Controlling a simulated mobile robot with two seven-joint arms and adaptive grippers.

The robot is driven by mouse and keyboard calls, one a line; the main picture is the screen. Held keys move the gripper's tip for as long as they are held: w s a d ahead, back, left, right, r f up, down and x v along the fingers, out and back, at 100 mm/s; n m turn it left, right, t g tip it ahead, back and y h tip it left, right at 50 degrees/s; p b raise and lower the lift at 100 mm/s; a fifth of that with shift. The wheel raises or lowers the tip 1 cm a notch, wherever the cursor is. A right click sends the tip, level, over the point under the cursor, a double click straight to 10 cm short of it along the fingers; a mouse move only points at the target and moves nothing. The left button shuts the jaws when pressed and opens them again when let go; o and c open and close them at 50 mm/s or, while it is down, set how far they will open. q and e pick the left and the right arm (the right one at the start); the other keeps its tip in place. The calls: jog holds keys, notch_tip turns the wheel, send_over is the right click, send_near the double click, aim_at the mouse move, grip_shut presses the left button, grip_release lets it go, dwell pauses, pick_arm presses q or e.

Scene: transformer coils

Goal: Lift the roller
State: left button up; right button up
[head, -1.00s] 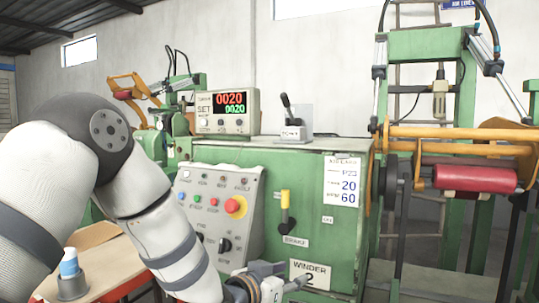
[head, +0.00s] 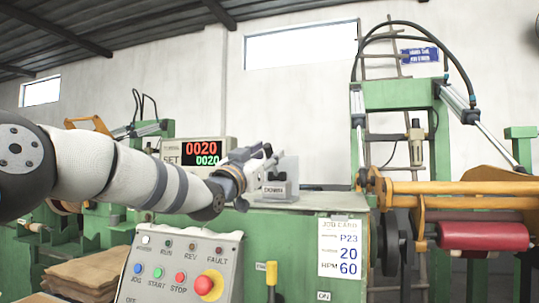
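The red roller (head: 484,236) lies level at the right, held by the orange frame (head: 440,187) of the green winding machine. A small lever box (head: 277,190) with a label stands on top of the green cabinet; its lever is hidden behind my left gripper. My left gripper (head: 272,158) is at the lever box, in front of its upper part. Its fingers point right. I cannot tell whether they are apart, or whether they touch the lever. My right gripper is not in view.
The counter display (head: 205,151) stands behind my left wrist. A grey control panel (head: 185,265) with several buttons and a red knob is below the arm. A job card (head: 341,248) is on the cabinet front. The cabinet top right of the lever box is clear.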

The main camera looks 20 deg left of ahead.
pick_arm(q)
jog(key=shift+w+d, duration=0.2)
jog(key=shift+w, duration=0.6)
jog(key=shift+r, duration=0.3)
grip_shut()
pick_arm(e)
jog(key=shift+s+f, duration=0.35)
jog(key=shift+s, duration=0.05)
pick_arm(q)
jog(key=shift+w, duration=0.1)
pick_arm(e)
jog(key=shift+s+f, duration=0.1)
